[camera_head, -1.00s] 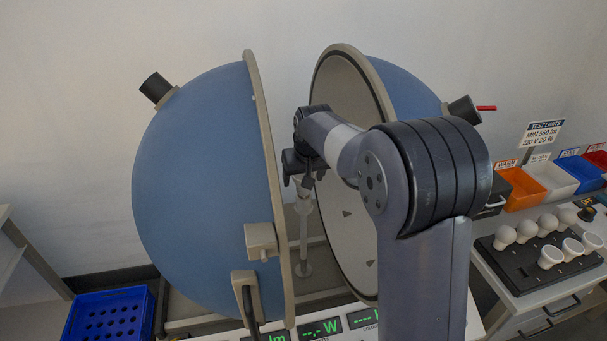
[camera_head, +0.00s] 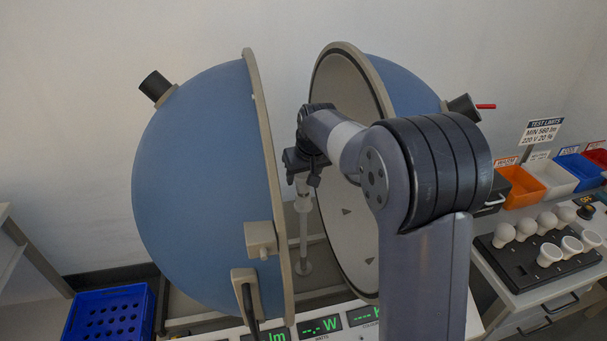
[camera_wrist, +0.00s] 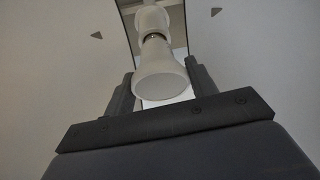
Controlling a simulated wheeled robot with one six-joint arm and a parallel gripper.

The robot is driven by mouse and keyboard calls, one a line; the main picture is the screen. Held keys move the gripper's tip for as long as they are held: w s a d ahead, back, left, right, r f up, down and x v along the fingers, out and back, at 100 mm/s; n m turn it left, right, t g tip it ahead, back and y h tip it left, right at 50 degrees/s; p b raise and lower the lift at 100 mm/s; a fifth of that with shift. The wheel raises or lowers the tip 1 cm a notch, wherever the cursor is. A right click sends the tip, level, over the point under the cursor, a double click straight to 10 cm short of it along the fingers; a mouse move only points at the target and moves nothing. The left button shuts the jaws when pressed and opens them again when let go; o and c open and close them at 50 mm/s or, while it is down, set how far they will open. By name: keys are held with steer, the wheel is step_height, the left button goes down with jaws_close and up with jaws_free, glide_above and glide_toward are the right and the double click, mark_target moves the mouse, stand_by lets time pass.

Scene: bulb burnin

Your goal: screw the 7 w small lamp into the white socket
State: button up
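A white lamp (camera_wrist: 165,75) with a flared body and flat round face sits between the two fingers of my gripper (camera_wrist: 163,90), which touch its sides. Its narrow end meets the white socket (camera_wrist: 152,20), with a sliver of metal base showing between them. How deep the thread sits cannot be told, and no wattage marking is legible. In the head view my gripper (camera_head: 304,168) is above the socket (camera_head: 303,203), which tops a thin upright post between the two sphere halves. The lamp is mostly hidden there by the gripper.
The blue half-spheres (camera_head: 195,180) stand open on both sides of my arm, leaving a narrow gap. A black rack (camera_head: 515,262) with several white lamps and coloured bins (camera_head: 522,186) stand at right. A blue crate (camera_head: 110,312) is at lower left. The watt display (camera_head: 320,327) shows dashes.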

steer(key=c, duration=0.4)
steer(key=shift+o, duration=0.2)
steer(key=m+h, duration=0.1)
steer(key=m, duration=0.1)
steer(key=m+h, duration=0.1)
steer(key=m, duration=0.2)
steer(key=shift+a+m, duration=0.1)
steer(key=shift+m, duration=0.2)
steer(key=m+h, duration=0.2)
steer(key=m, duration=0.3)
steer(key=shift+p, duration=0.35)
steer(key=m+g+p, duration=0.1)
steer(key=m, duration=0.2)
steer(key=m+g+h+p, duration=0.1)
steer(key=m, duration=0.3)
steer(key=shift+w+a+r+g+h, duration=0.1)
steer(key=shift+g+h, duration=0.2)
steer(key=m+g+p, duration=0.1)
steer(key=m+p, duration=0.1)
steer(key=m, duration=0.1)
steer(key=shift+m, duration=0.3)
steer(key=shift+m+g+p, duration=0.5)
steer(key=shift+m+p, duration=0.05)
steer(key=shift+m, duration=0.35)
steer(key=o, duration=0.9)
steer(key=shift+c, duration=0.2)
